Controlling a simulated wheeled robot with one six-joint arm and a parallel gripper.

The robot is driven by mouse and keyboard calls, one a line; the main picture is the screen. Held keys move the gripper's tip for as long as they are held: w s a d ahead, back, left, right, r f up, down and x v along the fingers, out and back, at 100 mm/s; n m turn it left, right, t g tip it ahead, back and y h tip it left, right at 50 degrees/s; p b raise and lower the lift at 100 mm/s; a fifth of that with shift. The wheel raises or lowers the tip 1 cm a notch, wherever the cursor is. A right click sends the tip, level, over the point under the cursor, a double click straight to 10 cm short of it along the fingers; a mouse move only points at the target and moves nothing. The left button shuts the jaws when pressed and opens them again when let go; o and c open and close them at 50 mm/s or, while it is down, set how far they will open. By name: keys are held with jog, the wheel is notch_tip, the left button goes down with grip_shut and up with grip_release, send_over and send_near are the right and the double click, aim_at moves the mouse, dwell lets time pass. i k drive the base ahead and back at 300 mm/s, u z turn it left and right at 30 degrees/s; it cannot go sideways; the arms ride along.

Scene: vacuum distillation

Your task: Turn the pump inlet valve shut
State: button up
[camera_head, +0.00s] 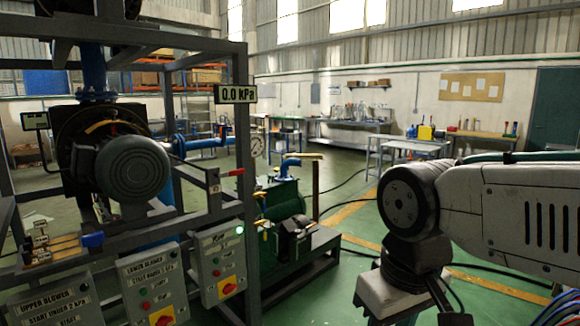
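A green pump unit (284,205) stands on a dark base behind the steel frame. A short blue pipe (290,164) rises from its top, with a yellowish lever (308,156) lying roughly level beside it. A red-handled lever (232,172) sticks out level from the frame's right post, and a blue handle (92,240) sits low at the left. No label that I can read shows which of these is the pump inlet valve. My arm fills the right side, bent downward at its joint. My gripper is not in view.
Control boxes (215,262) with red-yellow switches hang on the frame (246,130); one shows a green light. A display (236,94) reads 0.0 kPa above a round gauge (257,146). Dark cables cross the green floor (345,225), which is open between the pump and my arm.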

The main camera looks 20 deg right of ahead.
aim_at(240, 172)
jog(key=z, duration=0.3)
jog(key=i, duration=1.1)
jog(key=u, duration=0.4)
